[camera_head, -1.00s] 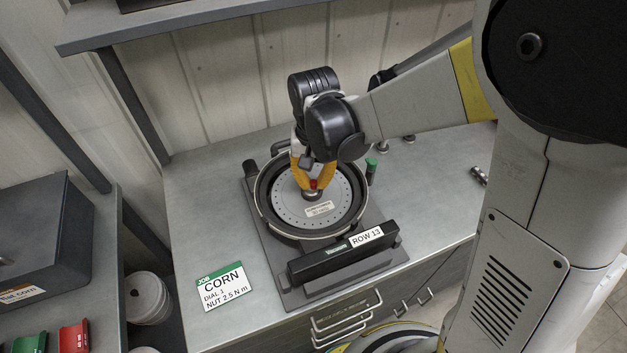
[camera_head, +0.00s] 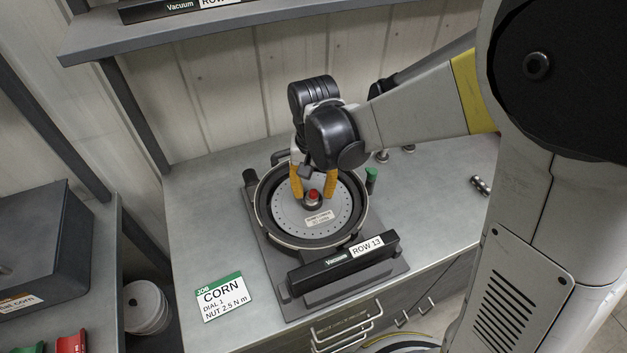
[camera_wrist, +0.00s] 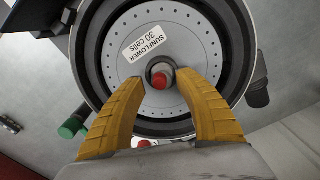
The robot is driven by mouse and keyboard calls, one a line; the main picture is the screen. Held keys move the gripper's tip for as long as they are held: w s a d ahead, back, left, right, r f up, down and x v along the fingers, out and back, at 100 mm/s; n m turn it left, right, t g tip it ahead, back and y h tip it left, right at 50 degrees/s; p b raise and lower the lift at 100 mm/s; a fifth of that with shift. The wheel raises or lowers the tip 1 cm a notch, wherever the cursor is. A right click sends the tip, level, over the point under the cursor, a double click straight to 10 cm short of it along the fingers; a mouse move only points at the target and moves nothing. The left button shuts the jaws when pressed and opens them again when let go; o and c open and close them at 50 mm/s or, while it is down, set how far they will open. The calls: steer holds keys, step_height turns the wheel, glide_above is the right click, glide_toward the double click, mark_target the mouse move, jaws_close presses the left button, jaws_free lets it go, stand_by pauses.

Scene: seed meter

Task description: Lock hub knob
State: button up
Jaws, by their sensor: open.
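The hub knob (camera_head: 314,194) has a red top and stands at the centre of the pale grey seed disc (camera_head: 335,212) in the round black meter housing (camera_head: 262,218). My gripper (camera_head: 313,195) is open above the disc, its orange fingers on either side of the knob with gaps. In the wrist view the red knob (camera_wrist: 160,80) shows just beyond and between the fingertips (camera_wrist: 165,79), on a grey hub. The disc there has a label reading "SUNFLOWER 30 cells" (camera_wrist: 148,45). I cannot tell whether the fingertips touch the disc.
A black "Vacuum ROW 13" cover (camera_head: 345,262) lies at the front of the meter's stand. A job card (camera_head: 224,297) reads CORN, dial 1, nut 2.5 N m. A green-topped post (camera_head: 371,178) stands right of the housing.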

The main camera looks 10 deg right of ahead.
mark_target(314, 191)
step_height(314, 191, up, 12)
steer(key=shift+f, duration=0.2)
stand_by(0.4)
steer(key=s+d+f+n+t+b, duration=0.1)
steer(key=s+d+f+t+b, duration=0.1)
steer(key=s+d+t+b, duration=0.2)
steer(key=s+d+t, duration=0.3)
steer(key=s+d, duration=0.4)
steer(key=d, duration=0.2)
steer(key=shift+d, duration=0.25)
stand_by(1.6)
